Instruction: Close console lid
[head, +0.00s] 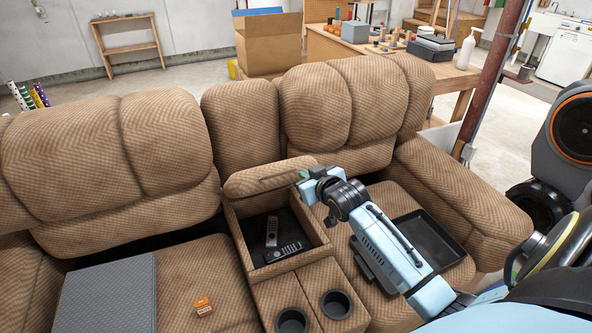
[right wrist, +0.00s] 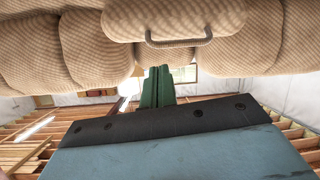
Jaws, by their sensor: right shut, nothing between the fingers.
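The brown console lid (head: 268,177) is raised at the back of the sofa's centre console (head: 247,263), and the compartment is uncovered. Two remotes (head: 272,232) lie inside it. My right gripper (head: 303,179) is at the right end of the lid, with its fingers pointing towards it. In the right wrist view the lid (right wrist: 190,16) with its bar handle (right wrist: 180,43) is at the top, and my shut, empty green fingers (right wrist: 157,88) are just below the handle. I cannot tell whether they touch it. My left gripper is not in view.
A black tray (head: 440,257) lies on the right seat beneath my right arm. A grey box (head: 108,296) and a small orange box (head: 203,306) are on the left seat. Two cup holders (head: 336,304) are in front of the compartment. Tall backrests stand behind the lid.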

